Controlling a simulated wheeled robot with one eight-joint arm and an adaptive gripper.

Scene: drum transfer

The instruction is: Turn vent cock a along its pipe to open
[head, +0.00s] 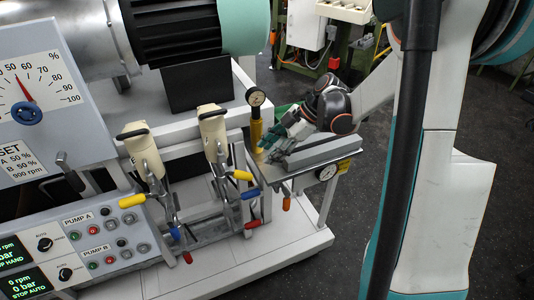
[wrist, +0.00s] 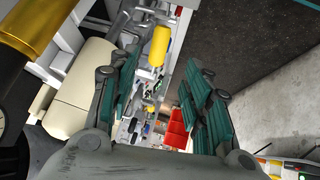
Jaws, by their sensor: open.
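Several small cocks with coloured handles show in the head view, and I cannot tell which is vent cock a. One yellow handle (head: 242,175) is by the right cream cylinder (head: 213,130); another yellow handle (head: 132,201) is by the left cream cylinder (head: 144,155). My gripper (head: 272,143), with teal finger pads, is behind and right of the first yellow handle, near the brass gauge stem. In the wrist view my gripper (wrist: 160,75) is open and empty. A yellow handle (wrist: 159,46) shows beyond the fingertips, apart from them.
The brass stem (head: 256,132) with its gauge (head: 256,96) stands close beside my gripper. A grey block (head: 318,152) on a ledge lies below my wrist. Blue (head: 249,194) and red (head: 252,223) handles hang lower. Floor (head: 345,215) is clear to the right.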

